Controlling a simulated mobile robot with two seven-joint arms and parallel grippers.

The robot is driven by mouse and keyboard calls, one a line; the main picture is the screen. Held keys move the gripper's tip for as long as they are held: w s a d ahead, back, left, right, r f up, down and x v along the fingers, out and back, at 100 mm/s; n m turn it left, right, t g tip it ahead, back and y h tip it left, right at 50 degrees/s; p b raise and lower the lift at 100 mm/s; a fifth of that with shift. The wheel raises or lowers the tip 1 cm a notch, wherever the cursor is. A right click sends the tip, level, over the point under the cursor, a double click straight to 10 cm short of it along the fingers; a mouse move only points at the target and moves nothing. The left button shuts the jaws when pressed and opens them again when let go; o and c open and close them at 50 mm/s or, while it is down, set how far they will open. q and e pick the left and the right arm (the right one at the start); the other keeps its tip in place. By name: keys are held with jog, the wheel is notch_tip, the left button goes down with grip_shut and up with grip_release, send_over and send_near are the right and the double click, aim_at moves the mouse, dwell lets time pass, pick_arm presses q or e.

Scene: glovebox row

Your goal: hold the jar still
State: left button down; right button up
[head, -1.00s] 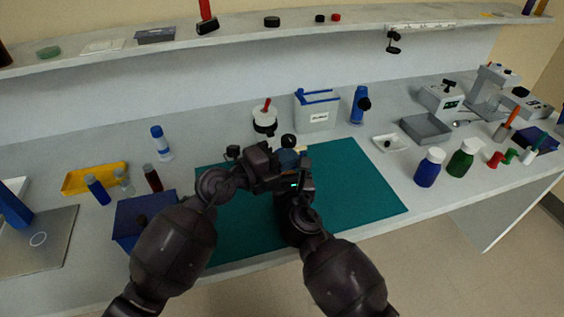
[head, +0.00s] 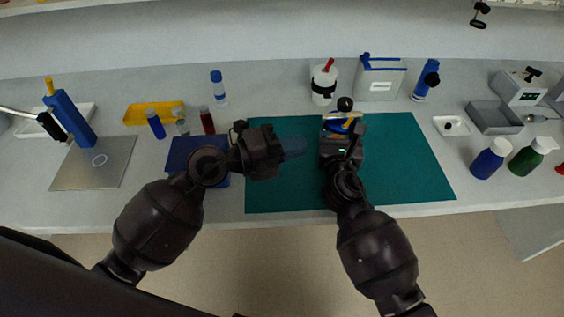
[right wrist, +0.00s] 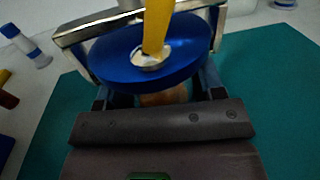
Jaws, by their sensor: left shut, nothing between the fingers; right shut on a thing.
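The thing I take for the jar (head: 343,125) is at my right gripper (head: 342,138), above the green mat. In the right wrist view its round blue top (right wrist: 125,62) has a yellow upright piece (right wrist: 157,28) at its middle, and a small brownish patch shows below. My right gripper (right wrist: 155,92) is shut on it; the jar's lower part is mostly hidden. My left gripper (head: 293,147) is shut and empty, to the left of the jar and apart from it, with its fingers pointing right.
The green mat (head: 415,170) has free room on its right. A dark blue box (head: 185,150) is below my left gripper's side. A white container with a red stick (head: 324,85) and a white-and-blue bin (head: 380,82) stand behind. Blue (head: 488,160) and green (head: 528,158) bottles stand right.

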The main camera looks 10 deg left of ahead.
jog(key=shift+d, duration=0.1)
pick_arm(q)
jog(key=shift+s+a+f+n+g+y, duration=0.2)
jog(key=shift+s+a+f+g+y, duration=0.15)
jog(key=shift+s+f+g, duration=0.35)
jog(key=shift+s+a+f+n+g+y, duration=0.25)
jog(key=shift+s+a+f+g, duration=0.25)
jog(key=shift+s+g, duration=0.3)
pick_arm(e)
jog(key=shift+f, duration=0.1)
jog(key=o, duration=1.2)
